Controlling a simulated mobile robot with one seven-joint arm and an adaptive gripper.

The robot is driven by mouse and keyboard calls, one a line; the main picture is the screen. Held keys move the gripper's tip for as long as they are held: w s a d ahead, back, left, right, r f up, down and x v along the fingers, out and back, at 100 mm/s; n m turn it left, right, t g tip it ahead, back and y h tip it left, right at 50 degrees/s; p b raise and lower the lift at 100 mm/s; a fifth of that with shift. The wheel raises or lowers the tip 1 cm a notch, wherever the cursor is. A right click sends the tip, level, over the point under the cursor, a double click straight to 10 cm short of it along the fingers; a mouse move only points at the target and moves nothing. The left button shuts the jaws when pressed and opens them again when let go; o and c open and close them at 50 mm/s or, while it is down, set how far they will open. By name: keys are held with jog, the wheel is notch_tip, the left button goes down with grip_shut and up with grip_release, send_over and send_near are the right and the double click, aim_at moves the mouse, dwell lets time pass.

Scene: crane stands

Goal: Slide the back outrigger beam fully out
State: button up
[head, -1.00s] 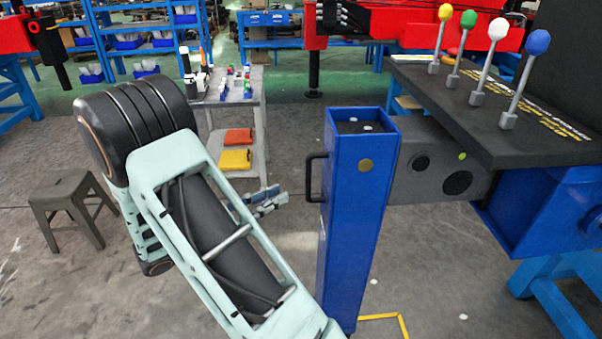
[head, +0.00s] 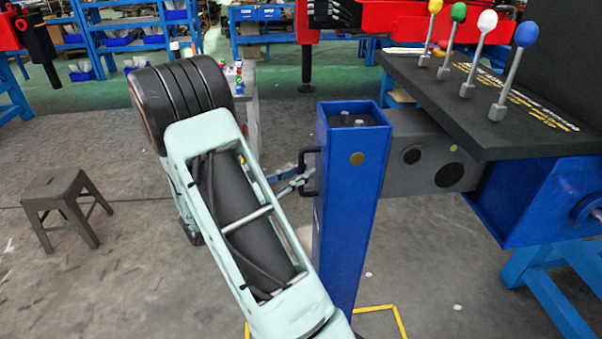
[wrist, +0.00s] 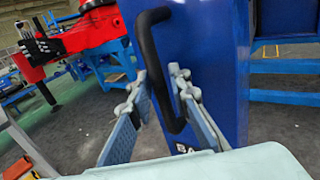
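The back outrigger's grey beam (head: 433,158) shows as a short length between the blue housing (head: 535,205) on the right and the upright blue leg (head: 350,210). A black bar handle (head: 303,172) sits on the leg's left face; it also shows in the wrist view (wrist: 152,60). My gripper (head: 296,181) is at the handle. In the wrist view my gripper (wrist: 160,78) has its two fingers apart, one on each side of the handle. I see a gap at the left finger; contact at the right finger is unclear.
Yellow floor tape (head: 398,320) marks a corner by the leg's foot. A dark control panel (head: 490,120) with coloured levers overhangs the beam. A stool (head: 62,198) stands at the left. The floor between stool and arm is clear.

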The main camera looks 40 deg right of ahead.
grip_shut()
